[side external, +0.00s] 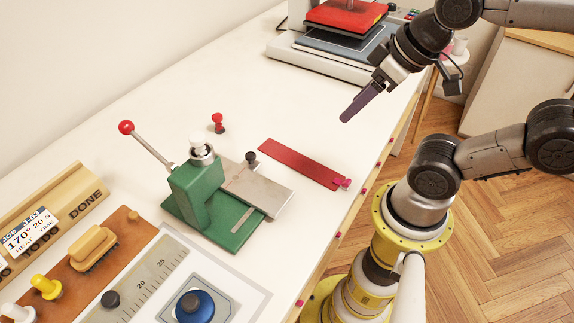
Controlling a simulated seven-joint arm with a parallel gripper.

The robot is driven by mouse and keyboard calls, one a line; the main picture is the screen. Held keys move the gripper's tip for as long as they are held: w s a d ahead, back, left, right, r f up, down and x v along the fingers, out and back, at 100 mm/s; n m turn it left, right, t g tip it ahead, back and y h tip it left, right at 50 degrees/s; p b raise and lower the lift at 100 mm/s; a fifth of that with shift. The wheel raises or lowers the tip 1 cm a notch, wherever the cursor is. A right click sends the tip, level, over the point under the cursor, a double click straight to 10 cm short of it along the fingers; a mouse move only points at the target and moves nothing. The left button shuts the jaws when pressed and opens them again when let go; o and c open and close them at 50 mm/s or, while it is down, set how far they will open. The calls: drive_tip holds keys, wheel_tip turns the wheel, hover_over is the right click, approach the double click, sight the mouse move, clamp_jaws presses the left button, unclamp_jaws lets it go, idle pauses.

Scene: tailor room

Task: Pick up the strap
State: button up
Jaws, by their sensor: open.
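The strap (300,162) is a flat dark red strip lying on the white table, with a small pink piece at its near right end. It lies to the right of a green press. My gripper (347,119) is in the air above and to the right of the strap's far end, apart from it, pointing down and to the left. Its purple fingers overlap from this angle, and nothing shows between them. The gripper is open.
The green press (205,190) with a red-knobbed lever and metal plate stands just left of the strap. A heat press (340,40) stands at the back. A small red stamp (217,124) sits behind the green press. Bare tabletop lies beyond the strap.

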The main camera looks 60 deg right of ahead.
drive_tip(key=m, duration=0.5)
drive_tip(key=m+g, duration=0.6)
drive_tip(key=m, duration=0.8)
hover_over(347, 180)
drive_tip(key=f, duration=1.2)
drive_tip(key=shift+w+a, duration=0.15)
drive_tip(key=shift+a, duration=0.1)
drive_tip(key=shift+d+f, duration=0.15)
drive_tip(key=shift+f, duration=1.15)
drive_tip(key=shift+d+f, duration=0.1)
drive_tip(key=shift+f, duration=1.15)
clamp_jaws()
